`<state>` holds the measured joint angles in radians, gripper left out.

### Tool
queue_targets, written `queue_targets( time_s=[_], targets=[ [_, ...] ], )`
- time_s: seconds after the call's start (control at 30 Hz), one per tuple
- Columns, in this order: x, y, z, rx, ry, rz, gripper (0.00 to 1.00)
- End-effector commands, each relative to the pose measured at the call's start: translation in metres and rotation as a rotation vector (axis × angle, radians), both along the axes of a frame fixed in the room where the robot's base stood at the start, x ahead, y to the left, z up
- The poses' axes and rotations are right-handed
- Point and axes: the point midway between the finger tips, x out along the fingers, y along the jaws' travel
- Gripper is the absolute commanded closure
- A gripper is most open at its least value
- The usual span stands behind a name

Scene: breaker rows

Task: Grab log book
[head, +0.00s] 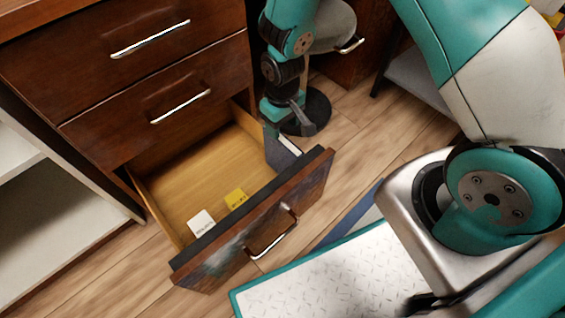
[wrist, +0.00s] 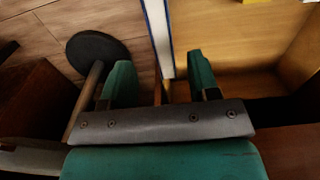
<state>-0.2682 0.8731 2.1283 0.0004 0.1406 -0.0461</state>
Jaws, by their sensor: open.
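The log book, a blue-grey book (head: 281,156) with white page edges, stands upright at the right side of the open drawer (head: 215,172). In the wrist view its white and blue edge (wrist: 158,38) runs down between my fingers. My gripper (head: 285,122) is open, just above the book at the drawer's right side. In the wrist view, my gripper (wrist: 162,80) has one finger on the drawer side of the book and the other over the floor side. Gaps show on both sides. The book's lower part is hidden by the drawer front.
A white box (head: 201,223) and a yellow box (head: 236,199) lie in the drawer near its front panel (head: 255,228). Shut drawers (head: 155,95) are above. A round dark base (wrist: 98,52) stands on the floor beside the drawer. A white-topped platform (head: 325,275) is in front.

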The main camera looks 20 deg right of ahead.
Motion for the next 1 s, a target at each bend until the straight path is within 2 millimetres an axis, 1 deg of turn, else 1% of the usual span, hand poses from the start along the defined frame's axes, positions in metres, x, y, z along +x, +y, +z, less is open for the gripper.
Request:
queue_targets(
  time_s=[0.03,0.13,0.37,0.63,0.7,0.9,0.93,0.97,1.0],
  targets=[
    [-0.001,0.000,-0.014,-0.001,0.002,0.000,0.45],
    [0.000,0.000,-0.025,0.000,0.000,0.000,0.45],
    [0.000,0.001,-0.037,0.000,0.000,0.000,0.45],
    [-0.003,0.002,-0.077,0.000,0.000,0.000,0.45],
    [-0.003,0.002,-0.082,0.000,0.000,0.000,0.45],
    [-0.002,0.002,-0.080,0.000,-0.001,0.000,0.45],
    [-0.002,0.002,-0.080,0.000,-0.001,0.000,0.47],
    [-0.002,0.002,-0.080,0.000,-0.001,0.000,0.54],
    [-0.002,0.002,-0.080,0.000,-0.001,0.000,0.63]
  ],
)
